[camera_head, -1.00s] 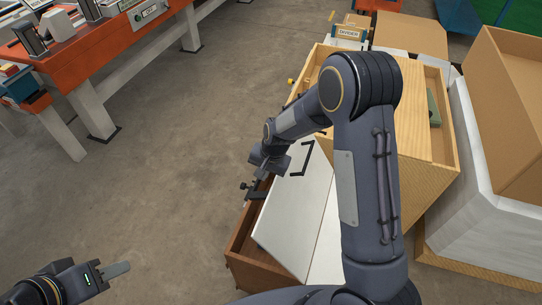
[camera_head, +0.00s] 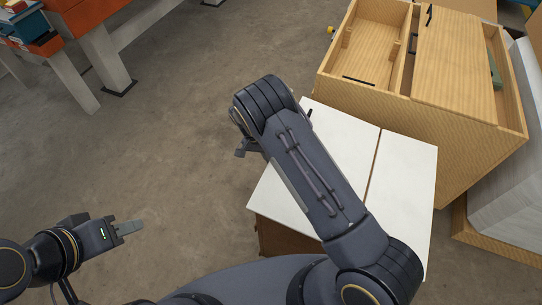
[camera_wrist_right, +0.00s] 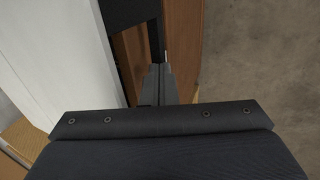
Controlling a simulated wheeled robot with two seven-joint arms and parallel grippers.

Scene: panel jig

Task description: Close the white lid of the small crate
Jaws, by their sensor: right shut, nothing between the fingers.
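In the head view, the small brown crate (camera_head: 285,240) stands at lower centre, with its white lid (camera_head: 275,197) over its left part, partly hidden by my right arm. In the right wrist view, the lid (camera_wrist_right: 55,50) is at left, with a dark gap between it and the crate's brown wall (camera_wrist_right: 184,40). A black piece at the top may be a handle. My right gripper (camera_wrist_right: 158,85) is shut and empty beside the lid's edge, at that gap; contact is unclear. My left gripper (camera_head: 128,228) is away over the floor; its opening is not clear.
A white top panel (camera_head: 405,175) lies right of the lid across a brown seam. A larger wooden box (camera_head: 450,130) stands behind at right. An orange bench (camera_head: 100,15) is at upper left. The floor between is clear.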

